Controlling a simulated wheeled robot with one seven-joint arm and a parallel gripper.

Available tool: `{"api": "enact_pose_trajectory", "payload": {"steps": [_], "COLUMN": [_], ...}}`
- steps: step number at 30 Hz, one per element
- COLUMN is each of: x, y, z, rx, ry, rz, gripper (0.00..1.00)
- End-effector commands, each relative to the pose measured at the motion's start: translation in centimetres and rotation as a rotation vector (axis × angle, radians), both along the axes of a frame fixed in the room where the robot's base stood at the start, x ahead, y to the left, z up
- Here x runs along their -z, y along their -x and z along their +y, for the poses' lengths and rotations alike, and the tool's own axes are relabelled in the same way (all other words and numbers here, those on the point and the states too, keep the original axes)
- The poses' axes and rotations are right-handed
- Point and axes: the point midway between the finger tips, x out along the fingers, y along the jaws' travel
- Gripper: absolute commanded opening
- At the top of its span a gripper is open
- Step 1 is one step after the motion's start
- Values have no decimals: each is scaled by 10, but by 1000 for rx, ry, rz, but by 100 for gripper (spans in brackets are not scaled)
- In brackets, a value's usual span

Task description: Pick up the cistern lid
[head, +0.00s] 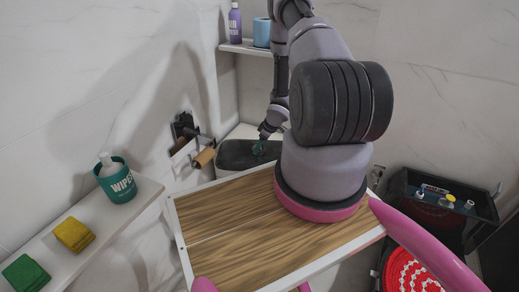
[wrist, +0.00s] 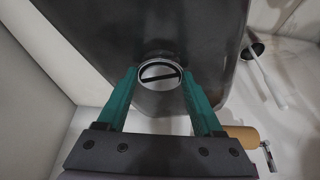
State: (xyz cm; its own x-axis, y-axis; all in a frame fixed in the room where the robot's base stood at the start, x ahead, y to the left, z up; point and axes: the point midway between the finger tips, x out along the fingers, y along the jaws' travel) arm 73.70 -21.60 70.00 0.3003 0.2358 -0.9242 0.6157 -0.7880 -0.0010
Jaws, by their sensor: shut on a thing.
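The cistern lid (head: 236,155) is a dark grey slab with rounded corners, in the middle of the head view beyond my arm. In the wrist view the dark lid (wrist: 115,35) fills the top middle. My gripper (head: 262,146) reaches down to the lid. In the wrist view its green fingers (wrist: 159,84) are on both sides of the knob, shut on it. Whether the lid is clear of the cistern cannot be told.
A toilet roll (head: 203,157) hangs on the wall left of the lid; a brush (wrist: 268,78) is to the right in the wrist view. The left shelf (head: 95,232) holds a wipes tub (head: 119,184) and folded cloths. A dark basket (head: 440,205) is at right.

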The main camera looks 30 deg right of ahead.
Motion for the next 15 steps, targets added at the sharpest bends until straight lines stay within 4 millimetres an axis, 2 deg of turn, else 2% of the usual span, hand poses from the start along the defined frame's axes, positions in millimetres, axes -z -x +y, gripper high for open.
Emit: {"api": "enact_pose_trajectory", "payload": {"steps": [10,15], "x": [-33,-32], "y": [-2,17], "z": [-1,-15], "rx": [0,4], "ry": [0,1], "rz": [-5,0], "gripper": [0,0]}}
